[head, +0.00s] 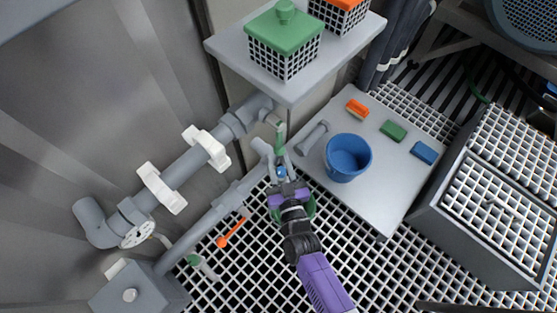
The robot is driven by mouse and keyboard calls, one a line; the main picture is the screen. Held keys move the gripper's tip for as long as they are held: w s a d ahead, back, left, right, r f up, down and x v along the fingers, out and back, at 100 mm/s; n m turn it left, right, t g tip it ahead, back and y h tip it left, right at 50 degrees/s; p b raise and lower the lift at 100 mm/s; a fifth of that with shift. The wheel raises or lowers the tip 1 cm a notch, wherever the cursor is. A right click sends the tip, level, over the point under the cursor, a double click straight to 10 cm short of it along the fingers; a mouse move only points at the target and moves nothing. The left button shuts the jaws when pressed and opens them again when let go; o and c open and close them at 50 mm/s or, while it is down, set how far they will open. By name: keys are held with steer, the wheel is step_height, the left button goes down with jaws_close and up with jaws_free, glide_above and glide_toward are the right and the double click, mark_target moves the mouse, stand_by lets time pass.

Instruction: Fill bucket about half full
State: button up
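A blue bucket (347,160) stands upright on the grey platform, right of my gripper. Its inside looks blue, and I cannot tell whether it holds any liquid. My purple and black gripper (281,177) points up the picture beside the grey pipework, left of the bucket and apart from it. A small blue part shows at its fingertips, and I cannot tell whether it is gripped. A small tap-like fitting with a green handle (280,134) is just above the gripper. A green round thing (309,208) is partly hidden behind my wrist.
On the platform (378,205) lie a grey dumbbell-shaped piece (311,138) and orange (357,108), green (393,130) and blue (424,152) blocks. A shelf (225,45) with lidded baskets overhangs the back. A grated step (490,210) bounds the right.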

jaws_close()
steer(key=shift+a+n+g+y, duration=0.15)
steer(key=shift+n+g+y, duration=0.15)
steer(key=shift+n+y, duration=0.3)
steer(key=shift+s+a+n+g+y, duration=0.1)
steer(key=shift+n+g+y, duration=0.2)
steer(key=shift+y, duration=0.4)
steer(key=shift+s+a+r+n+g+y+p, duration=0.15)
steer(key=shift+n+g+y+p, duration=0.45)
steer(key=shift+y, duration=0.3)
steer(key=shift+s+a+f+n+g+y+p, duration=0.1)
steer(key=shift+n+g+y+p, duration=0.25)
steer(key=shift+n+g+y, duration=0.4)
steer(key=shift+a+n+g+y+p, duration=0.1)
steer(key=shift+n+g+y+p, duration=0.25)
steer(key=shift+n+g+y, duration=0.7)
steer(key=n+g+y, duration=0.2)
steer(key=shift+s+a+g+b, duration=0.15)
steer(key=shift+s+g+b, duration=0.15)
steer(key=shift+g+b, duration=0.1)
steer(key=shift+s+a+n+g+y+b, duration=0.1)
steer(key=shift+s+n+g+y+b, duration=0.1)
steer(key=shift+n+g+y+b, duration=0.45)
steer(key=shift+s+a+n+g+y+b, duration=0.1)
steer(key=shift+s+n+g+y, duration=0.15)
steer(key=shift+n+g, duration=0.75)
steer(key=shift+g, duration=0.35)
